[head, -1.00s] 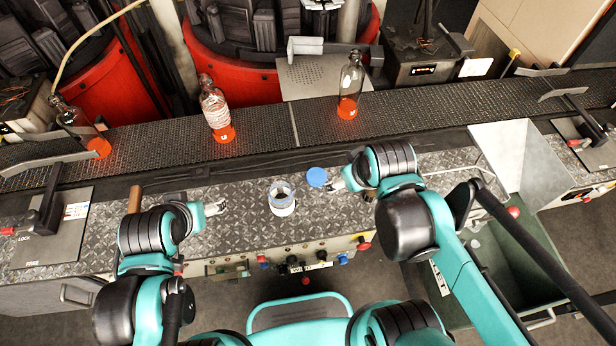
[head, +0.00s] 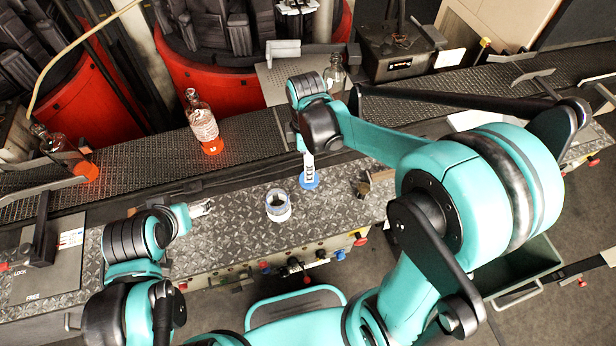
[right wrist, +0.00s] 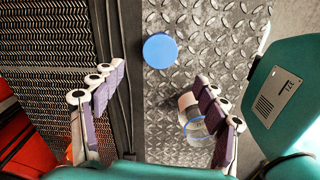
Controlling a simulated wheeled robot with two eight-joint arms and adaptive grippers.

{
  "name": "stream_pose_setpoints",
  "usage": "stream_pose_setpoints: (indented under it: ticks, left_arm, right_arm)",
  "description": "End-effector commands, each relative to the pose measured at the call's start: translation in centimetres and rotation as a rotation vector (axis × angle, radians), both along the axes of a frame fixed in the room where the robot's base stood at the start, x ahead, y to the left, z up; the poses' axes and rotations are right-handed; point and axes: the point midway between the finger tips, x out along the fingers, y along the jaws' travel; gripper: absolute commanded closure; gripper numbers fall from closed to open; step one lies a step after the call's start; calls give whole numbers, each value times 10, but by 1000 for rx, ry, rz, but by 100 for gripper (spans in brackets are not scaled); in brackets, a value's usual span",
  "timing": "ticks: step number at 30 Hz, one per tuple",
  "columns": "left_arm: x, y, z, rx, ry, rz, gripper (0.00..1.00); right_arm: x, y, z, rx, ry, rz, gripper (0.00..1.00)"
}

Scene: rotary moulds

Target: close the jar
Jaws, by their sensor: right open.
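The blue round lid (head: 309,182) lies flat on the patterned metal worktop (head: 240,235); it also shows in the right wrist view (right wrist: 160,50). The clear jar (head: 278,208) stands left of the lid, with its top open; the right wrist view shows it (right wrist: 195,122) partly behind a finger. My right gripper (head: 308,166) points down over the lid. Its fingers are wide apart and empty in the right wrist view (right wrist: 160,77), with the lid ahead, between and beyond the fingertips. My left gripper (head: 202,208) is left of the jar, apart from it; its finger opening is too small to judge.
A dark conveyor (head: 250,133) runs behind the worktop. A bottle (head: 203,122) with an orange-red base stands on it, and another bottle (head: 335,76) is partly hidden by my right arm. A green bin (head: 525,272) is at the right. Buttons line the worktop's front.

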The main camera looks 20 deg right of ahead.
Motion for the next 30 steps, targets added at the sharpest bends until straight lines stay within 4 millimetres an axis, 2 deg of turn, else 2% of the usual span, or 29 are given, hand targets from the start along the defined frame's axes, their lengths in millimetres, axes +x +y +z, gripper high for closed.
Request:
stream_pose_setpoints:
  ticks: [7, 14, 23, 30]
  left_arm:
    - [0, 0, -1, 0, 0, 0, 26]
    - [0, 0, -10, 0, 0, 0, 26]
    - [0, 0, -9, 0, 0, 0, 26]
    - [0, 0, -27, 0, 0, 0, 26]
  right_arm:
    - [0, 0, -3, 0, -1, -2, 27]
    - [0, -1, -26, 0, -2, -3, 27]
    - [0, -1, -28, 0, -2, -3, 27]
    - [0, -9, -62, 1, -2, -3, 27]
